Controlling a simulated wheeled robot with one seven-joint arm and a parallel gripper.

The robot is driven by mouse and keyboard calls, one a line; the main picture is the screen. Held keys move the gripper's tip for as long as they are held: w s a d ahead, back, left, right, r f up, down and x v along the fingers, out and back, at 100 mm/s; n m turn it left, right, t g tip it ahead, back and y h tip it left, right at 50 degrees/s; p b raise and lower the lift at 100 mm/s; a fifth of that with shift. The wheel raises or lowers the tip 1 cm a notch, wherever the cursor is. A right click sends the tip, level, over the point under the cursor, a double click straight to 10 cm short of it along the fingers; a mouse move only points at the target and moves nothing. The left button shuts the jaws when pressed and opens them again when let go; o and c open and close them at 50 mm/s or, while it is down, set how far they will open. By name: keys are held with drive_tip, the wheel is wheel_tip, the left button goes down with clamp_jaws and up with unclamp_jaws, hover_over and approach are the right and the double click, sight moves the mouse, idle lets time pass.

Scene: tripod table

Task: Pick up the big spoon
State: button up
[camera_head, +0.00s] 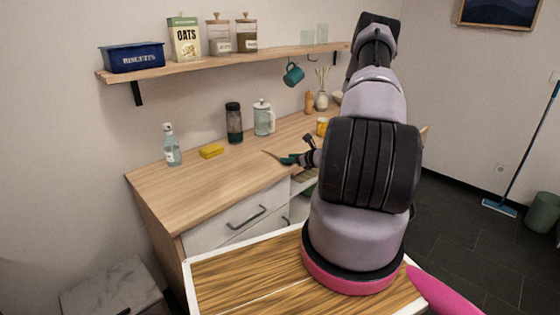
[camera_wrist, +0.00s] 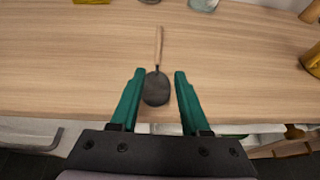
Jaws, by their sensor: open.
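The big spoon (camera_wrist: 156,88) lies on the wooden counter near its front edge, with a dark round bowl and a thin wooden handle pointing away from me. In the wrist view my gripper (camera_wrist: 159,73) is open, with one green finger on each side of the bowl. The fingers are apart from the bowl, and their height above the counter is hard to tell. In the head view my gripper (camera_head: 288,159) is over the counter's front part, and the spoon's thin handle (camera_head: 270,154) shows just left of it. My arm hides part of the counter.
A yellow mug (camera_head: 322,126) is to the right. The counter around the spoon is clear.

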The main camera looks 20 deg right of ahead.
sight(276, 156)
drive_tip(key=w, duration=0.1)
drive_tip(key=w+a, duration=0.1)
drive_tip(key=w, duration=0.1)
drive_tip(key=w+a, duration=0.1)
drive_tip(key=shift+w+f, duration=0.5)
drive_tip(key=shift+w, duration=0.2)
clamp_jaws()
